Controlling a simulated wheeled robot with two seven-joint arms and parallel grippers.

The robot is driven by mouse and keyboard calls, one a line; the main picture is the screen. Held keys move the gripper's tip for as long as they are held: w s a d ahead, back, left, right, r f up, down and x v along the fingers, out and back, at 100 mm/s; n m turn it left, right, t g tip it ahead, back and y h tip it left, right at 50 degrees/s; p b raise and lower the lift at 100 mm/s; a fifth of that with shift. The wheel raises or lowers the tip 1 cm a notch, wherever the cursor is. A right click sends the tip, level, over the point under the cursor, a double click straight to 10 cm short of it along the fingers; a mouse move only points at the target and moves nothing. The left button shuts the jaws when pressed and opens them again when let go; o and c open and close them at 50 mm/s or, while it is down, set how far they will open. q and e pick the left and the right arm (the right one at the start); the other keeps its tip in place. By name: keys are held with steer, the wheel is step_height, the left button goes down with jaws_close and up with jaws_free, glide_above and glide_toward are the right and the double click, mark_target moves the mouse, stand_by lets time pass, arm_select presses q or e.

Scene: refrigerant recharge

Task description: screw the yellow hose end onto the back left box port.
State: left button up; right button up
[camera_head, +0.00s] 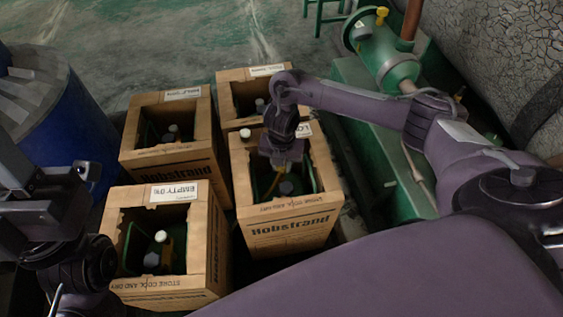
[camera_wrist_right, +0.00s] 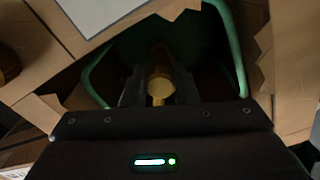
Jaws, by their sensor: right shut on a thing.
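The back left box (camera_head: 158,161) is an open cardboard carton with a label that seems to read HALF. My right gripper (camera_head: 284,172) points down into the front right box (camera_head: 290,222). In the right wrist view its fingers (camera_wrist_right: 159,92) are shut on a yellow, brass-coloured round piece (camera_wrist_right: 160,86), which looks like the yellow hose end. A bit of yellow hose (camera_head: 271,184) shows beside the gripper in the head view. Dark grey parts of my left arm stand at the left edge; its fingers are unclear.
A front left box (camera_head: 168,292) marked EMPTY and a back right box (camera_head: 230,90) stand close by. A blue drum (camera_head: 75,125) is at the left. A green machine (camera_head: 385,60) on a green bench is at the right. Box walls surround my right gripper.

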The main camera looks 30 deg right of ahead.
steer(key=shift+f+b, duration=0.7)
steer(key=shift+f, duration=0.35)
stand_by(0.6)
steer(key=shift+r+m+p, duration=0.15)
steer(key=shift+m+p, duration=0.35)
steer(key=shift+p, duration=0.15)
steer(key=shift+m+p, duration=1.1)
steer(key=shift+p, duration=0.15)
steer(key=shift+s, duration=0.1)
steer(key=shift+m+p, duration=0.3)
